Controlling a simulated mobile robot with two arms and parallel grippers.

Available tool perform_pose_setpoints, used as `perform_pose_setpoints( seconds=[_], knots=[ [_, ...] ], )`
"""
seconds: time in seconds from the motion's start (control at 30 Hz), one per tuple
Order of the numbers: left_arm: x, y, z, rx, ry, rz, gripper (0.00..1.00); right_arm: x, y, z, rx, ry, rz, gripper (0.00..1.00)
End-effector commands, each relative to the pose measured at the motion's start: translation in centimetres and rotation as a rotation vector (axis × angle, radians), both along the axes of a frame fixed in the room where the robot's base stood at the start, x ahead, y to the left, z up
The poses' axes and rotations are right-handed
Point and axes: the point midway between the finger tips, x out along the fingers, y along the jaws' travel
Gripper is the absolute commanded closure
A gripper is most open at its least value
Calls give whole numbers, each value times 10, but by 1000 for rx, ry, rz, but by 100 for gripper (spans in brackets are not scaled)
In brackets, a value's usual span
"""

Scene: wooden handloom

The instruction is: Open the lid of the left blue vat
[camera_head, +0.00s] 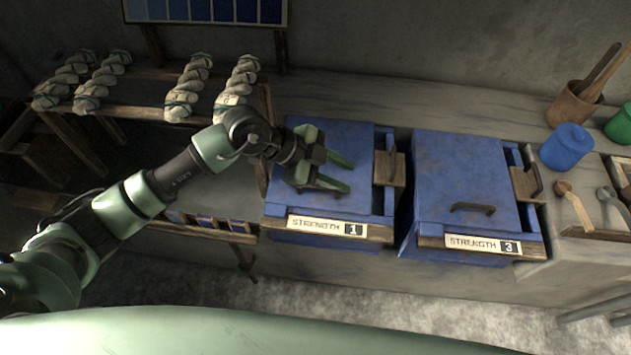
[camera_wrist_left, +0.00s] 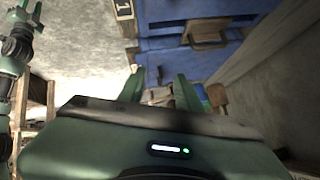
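The left blue vat (camera_head: 340,135), labelled "STRENGTH 1" (camera_head: 326,227), stands on the bench with its flat blue lid down. My left gripper (camera_head: 346,173) is over the middle of this lid, its two green fingers apart and pointing right. I see nothing held between them. The fingers also show spread in the left wrist view (camera_wrist_left: 158,88). The lid's handle is not visible; the gripper covers part of the lid. I cannot tell whether the fingers touch the lid.
The right blue vat (camera_head: 455,165), labelled "STRENGTH 3", stands close by, its dark lid handle (camera_head: 472,207) visible. Wooden blocks with dark handles (camera_head: 390,168) sit beside each lid. Twisted yarn skeins (camera_head: 190,88) lie on the left rack. A blue jar (camera_head: 566,147) stands at right.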

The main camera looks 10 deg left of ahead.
Motion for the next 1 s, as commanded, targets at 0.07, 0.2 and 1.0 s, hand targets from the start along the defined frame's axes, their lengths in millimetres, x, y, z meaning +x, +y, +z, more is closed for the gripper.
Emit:
perform_pose_setpoints(
  seconds=[0.07,0.2,1.0],
  knots=[
    [14,40,-21,181,45,65,66,1,2,0,2,-2,0,64],
    [26,81,-37,347,90,150,66,1,2,0,3,-3,0,64],
    [41,59,-110,375,99,169,66,2,-6,10,-7,-2,1,64]
  ],
)
